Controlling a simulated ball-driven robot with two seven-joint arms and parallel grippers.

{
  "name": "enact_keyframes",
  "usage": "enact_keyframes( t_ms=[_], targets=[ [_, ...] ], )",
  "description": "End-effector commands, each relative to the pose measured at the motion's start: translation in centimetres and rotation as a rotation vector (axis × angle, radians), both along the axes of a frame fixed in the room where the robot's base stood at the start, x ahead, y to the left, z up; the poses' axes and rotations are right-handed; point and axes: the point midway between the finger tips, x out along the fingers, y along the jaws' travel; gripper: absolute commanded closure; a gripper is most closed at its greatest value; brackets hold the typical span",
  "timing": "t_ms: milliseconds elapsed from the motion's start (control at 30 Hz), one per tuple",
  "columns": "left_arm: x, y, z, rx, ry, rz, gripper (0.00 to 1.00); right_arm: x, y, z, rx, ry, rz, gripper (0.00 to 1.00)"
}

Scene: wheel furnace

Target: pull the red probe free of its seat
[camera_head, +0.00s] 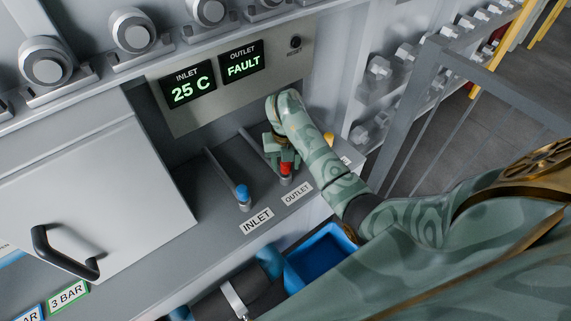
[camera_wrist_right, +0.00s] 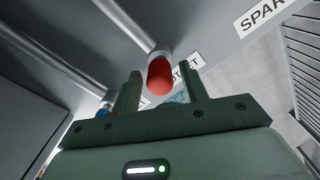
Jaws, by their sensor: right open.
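The red probe (camera_head: 286,168) sits in its seat at the end of a grey tube, by the OUTLET label (camera_head: 297,193). My right gripper (camera_head: 281,162) reaches down at it from above and partly covers it. In the right wrist view the red probe (camera_wrist_right: 160,76) shows between the two fingers of the right gripper (camera_wrist_right: 159,84), which are apart. Whether a finger touches the probe I cannot tell. My left gripper is not in view.
A blue-capped probe (camera_head: 242,192) stands by the INLET label (camera_head: 256,221). A yellow-topped piece (camera_head: 328,138) is to the right of my gripper. The panel's display (camera_head: 243,65) reads OUTLET FAULT. A blue bin (camera_head: 318,258) is below the ledge.

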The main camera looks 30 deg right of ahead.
Motion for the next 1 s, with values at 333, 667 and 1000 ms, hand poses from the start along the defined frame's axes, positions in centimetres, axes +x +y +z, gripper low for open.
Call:
enact_keyframes(
  t_ms=[333,667,1000],
  targets=[
    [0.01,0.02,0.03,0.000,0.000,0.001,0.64,0.02,0.01,0.06,0.000,0.000,0.000,0.93],
    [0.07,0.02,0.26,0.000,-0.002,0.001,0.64,0.02,0.02,0.29,0.000,-0.001,0.000,1.00],
    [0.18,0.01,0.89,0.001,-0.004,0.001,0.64,0.04,0.04,0.94,0.000,-0.001,0.000,1.00]
  ],
)
